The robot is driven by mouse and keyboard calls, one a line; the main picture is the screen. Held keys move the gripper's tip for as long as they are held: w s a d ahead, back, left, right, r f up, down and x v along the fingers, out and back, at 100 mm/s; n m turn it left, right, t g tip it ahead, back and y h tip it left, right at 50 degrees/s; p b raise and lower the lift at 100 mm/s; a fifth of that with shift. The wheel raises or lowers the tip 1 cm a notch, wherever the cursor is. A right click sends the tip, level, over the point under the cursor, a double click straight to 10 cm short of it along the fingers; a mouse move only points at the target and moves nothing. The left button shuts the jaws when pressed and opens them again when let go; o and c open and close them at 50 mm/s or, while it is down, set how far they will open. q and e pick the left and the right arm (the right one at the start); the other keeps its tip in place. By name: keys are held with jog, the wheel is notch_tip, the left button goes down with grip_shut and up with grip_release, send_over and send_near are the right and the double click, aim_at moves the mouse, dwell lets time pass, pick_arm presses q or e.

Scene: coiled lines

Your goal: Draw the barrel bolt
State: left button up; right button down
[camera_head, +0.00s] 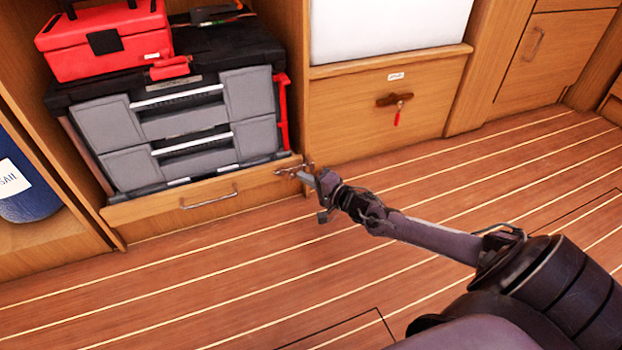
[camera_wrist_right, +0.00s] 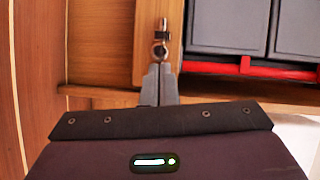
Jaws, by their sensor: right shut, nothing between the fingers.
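The barrel bolt (camera_head: 283,171) is a small metal fitting at the right end of the low wooden front board (camera_head: 145,208), beside the cabinet post. In the right wrist view the bolt (camera_wrist_right: 162,27) shows as a short metal rod with a ring-like knob at its lower end. My right gripper (camera_head: 304,175) is at the bolt, coming from the right. In the right wrist view its grey fingers (camera_wrist_right: 160,72) are shut with nothing between them, their tips right at the knob. I cannot tell whether they touch it. My left gripper is not in view.
Grey tool drawers (camera_head: 200,128) with a red toolbox (camera_head: 100,45) on top stand behind the board. A wooden drawer front (camera_head: 345,110) with a key and red tag is to the right. A blue bag (camera_head: 25,195) is at left. The striped floor (camera_head: 200,280) is clear.

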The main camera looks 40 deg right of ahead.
jog(key=shift+w+a+r+p, duration=0.1)
jog(key=shift+w+a+p, duration=0.05)
jog(key=shift+a+p, duration=0.45)
jog(key=shift+w+a+r+p, duration=0.1)
jog(key=shift+a+p, duration=0.45)
jog(key=shift+p, duration=0.05)
jog(key=shift+w+a+f, duration=0.1)
jog(key=shift+a+f, duration=0.1)
jog(key=shift+a, duration=0.2)
jog(key=shift+r, duration=0.1)
